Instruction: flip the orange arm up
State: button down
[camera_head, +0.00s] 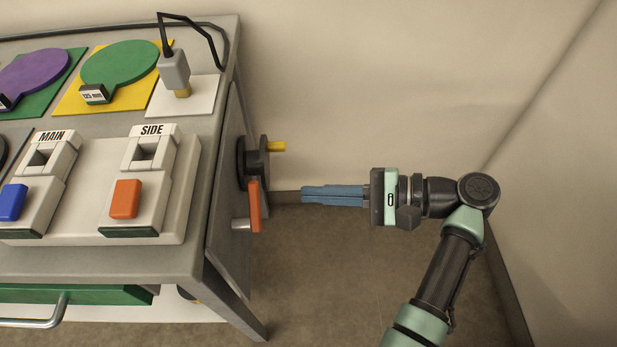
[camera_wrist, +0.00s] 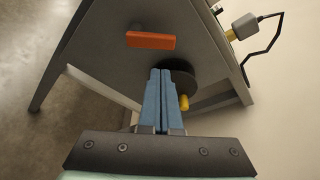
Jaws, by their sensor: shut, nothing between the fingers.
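A yellow peg (camera_head: 276,146) sticks out of the hub to the right. My gripper (camera_head: 304,194) is shut and empty, pointing left at the side panel, a short way right of the orange arm and apart from it. In the wrist view the orange arm (camera_wrist: 151,41) lies beyond and left of my fingertips (camera_wrist: 160,72). The yellow peg (camera_wrist: 184,103) is just right of the fingers, which partly hide the dark hub (camera_wrist: 188,80).
The cart top (camera_head: 193,238) carries switch blocks marked MAIN and SIDE, with a blue rocker (camera_head: 12,202) and an orange rocker (camera_head: 125,199). A grey plug (camera_head: 174,70) with a black cable stands at the back. Floor between cart and wall is clear.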

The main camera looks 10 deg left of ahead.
jog(key=b+x, duration=0.1)
jog(key=x, duration=0.7)
jog(key=shift+a, duration=0.3)
